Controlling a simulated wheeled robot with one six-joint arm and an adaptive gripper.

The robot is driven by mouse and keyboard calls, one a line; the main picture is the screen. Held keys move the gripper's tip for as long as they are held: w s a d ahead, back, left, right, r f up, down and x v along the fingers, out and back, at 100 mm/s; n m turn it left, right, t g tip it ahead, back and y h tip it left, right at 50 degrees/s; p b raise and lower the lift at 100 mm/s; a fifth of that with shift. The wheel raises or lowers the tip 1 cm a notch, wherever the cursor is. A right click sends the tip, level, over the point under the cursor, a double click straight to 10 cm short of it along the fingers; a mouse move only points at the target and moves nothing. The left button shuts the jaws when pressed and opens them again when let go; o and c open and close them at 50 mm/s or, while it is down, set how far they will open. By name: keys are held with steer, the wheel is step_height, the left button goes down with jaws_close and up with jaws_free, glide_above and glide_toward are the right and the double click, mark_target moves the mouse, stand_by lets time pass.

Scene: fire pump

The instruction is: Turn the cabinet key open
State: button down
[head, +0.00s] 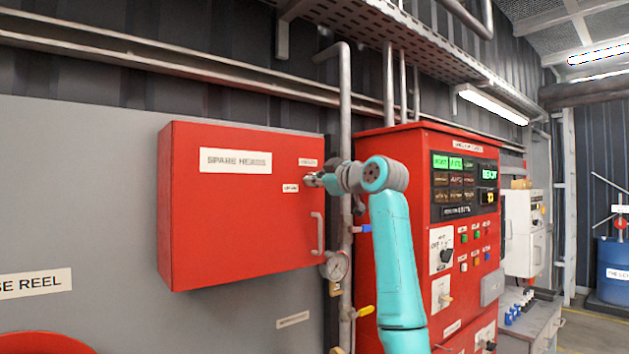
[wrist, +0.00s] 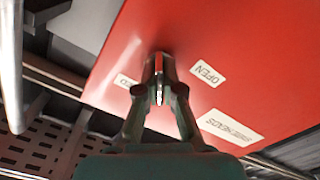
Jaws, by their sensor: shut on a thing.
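The red cabinet (head: 240,225), labelled SPARE HEADS, hangs on the wall at the left of the head view, its door closed. Its red door also fills much of the wrist view (wrist: 245,60). My gripper (head: 314,180) is at the door's upper right, and in the wrist view its two fingers (wrist: 161,72) are closed on the thin metal key (wrist: 159,90). The key's shaft and the lock are hidden by the fingers. An OPEN label (wrist: 208,74) lies right of the fingertips in the wrist view; another small label (wrist: 127,81) lies left.
A grey door handle (head: 317,233) is below my gripper. A vertical pipe with a gauge (head: 336,266) runs just right of the cabinet. A red control panel (head: 375,235) stands behind my arm, with valve levers close by.

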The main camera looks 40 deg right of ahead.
steer(key=n, duration=0.5)
steer(key=shift+a+f+n, duration=0.1)
steer(key=shift+n, duration=0.2)
steer(key=shift+f+n, duration=0.1)
steer(key=shift+n, duration=2.2)
steer(key=c, duration=1.3)
jaws_free()
steer(key=s, duration=1.2)
steer(key=shift+d, duration=0.2)
